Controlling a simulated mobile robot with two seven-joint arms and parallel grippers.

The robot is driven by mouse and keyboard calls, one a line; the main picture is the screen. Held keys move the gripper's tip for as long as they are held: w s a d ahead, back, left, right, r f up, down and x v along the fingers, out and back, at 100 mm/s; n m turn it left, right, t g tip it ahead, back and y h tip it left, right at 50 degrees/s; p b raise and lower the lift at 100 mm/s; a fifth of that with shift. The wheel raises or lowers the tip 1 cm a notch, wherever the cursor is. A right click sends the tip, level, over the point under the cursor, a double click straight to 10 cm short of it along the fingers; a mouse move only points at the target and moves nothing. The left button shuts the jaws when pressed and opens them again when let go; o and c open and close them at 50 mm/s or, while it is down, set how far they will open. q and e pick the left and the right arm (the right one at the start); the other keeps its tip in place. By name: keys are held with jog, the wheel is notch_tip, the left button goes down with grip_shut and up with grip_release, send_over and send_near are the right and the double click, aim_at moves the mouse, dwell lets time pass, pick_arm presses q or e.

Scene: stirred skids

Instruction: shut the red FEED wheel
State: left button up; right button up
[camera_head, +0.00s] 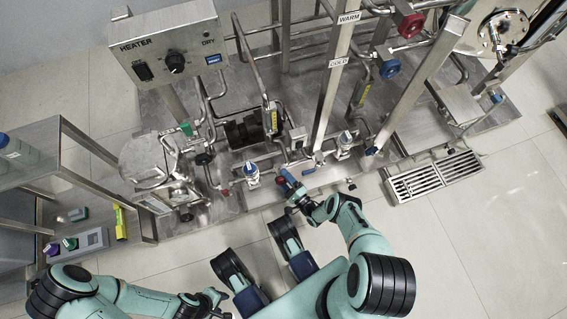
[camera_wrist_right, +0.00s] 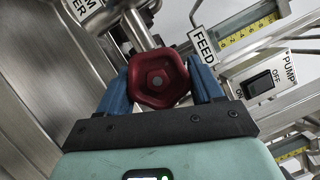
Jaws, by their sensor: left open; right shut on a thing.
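The red FEED wheel (camera_wrist_right: 159,80) fills the middle of the right wrist view, beside a white FEED label (camera_wrist_right: 203,46). My right gripper (camera_wrist_right: 162,84) has its blue fingers on opposite sides of the wheel and is shut on it. In the head view my right gripper (camera_head: 289,181) is at the front edge of the skid, and a small part of the wheel (camera_head: 281,182) shows at its fingers. My left gripper (camera_head: 222,302) is open and empty at the bottom, away from the skid. The wheel's stem is partly hidden behind it.
A PUMP switch (camera_wrist_right: 263,83) sits right of the wheel. Another red wheel (camera_head: 408,23) and a blue wheel (camera_head: 389,68) are higher on the pipes. A HEATER box (camera_head: 172,58) stands at upper left, a floor grate (camera_head: 436,176) at right. Floor at lower right is clear.

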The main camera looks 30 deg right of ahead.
jog(key=shift+w+d+r+m, duration=0.1)
jog(key=shift+m, duration=0.3)
jog(key=o, duration=1)
jog(key=s, duration=0.2)
jog(key=s+f, duration=0.1)
jog(key=s, duration=0.2)
jog(key=s+d+p, duration=0.1)
jog(key=s, duration=0.1)
jog(key=shift+s+f, duration=0.2)
jog(key=shift+s, duration=0.05)
pick_arm(q)
jog(key=shift+w+r+b, duration=0.1)
jog(key=shift+w+b, duration=0.1)
jog(key=shift+b, duration=0.2)
pick_arm(e)
jog(key=shift+s+d+f, duration=0.1)
jog(key=shift+s+f, duration=0.05)
jog(key=shift+s, duration=0.8)
jog(key=shift+s+d+f, duration=0.1)
jog(key=shift+s, duration=0.85)
jog(key=shift+s+d+f, duration=0.1)
jog(key=shift+s+f, duration=0.05)
jog(key=shift+s, duration=0.8)
